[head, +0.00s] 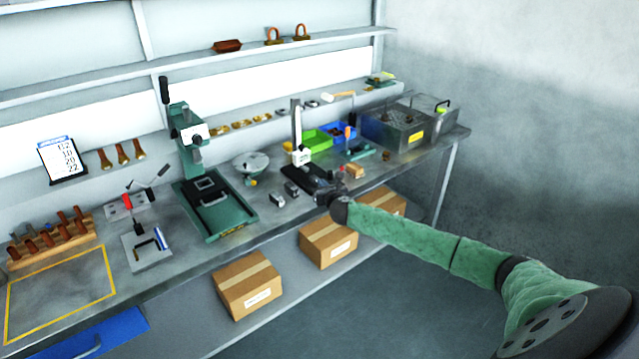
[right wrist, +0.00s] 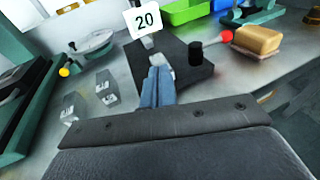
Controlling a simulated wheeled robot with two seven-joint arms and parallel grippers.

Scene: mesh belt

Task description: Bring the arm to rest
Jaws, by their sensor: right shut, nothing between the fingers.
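My right arm in its green sleeve (head: 410,235) reaches in from the lower right of the head view to the front of the workbench. My right gripper (head: 322,196) is at its end, small and dark, near the dark base of an upright stand. In the right wrist view the gripper's two bluish fingers (right wrist: 157,86) are together with nothing between them. I cannot tell whether the fingertips touch the base. My left gripper is not in view.
Small metal blocks (right wrist: 107,88) lie left of the fingers. A green press (head: 215,205) stands farther left. Cardboard boxes (head: 248,284) sit below. Open floor (head: 390,290) lies in front.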

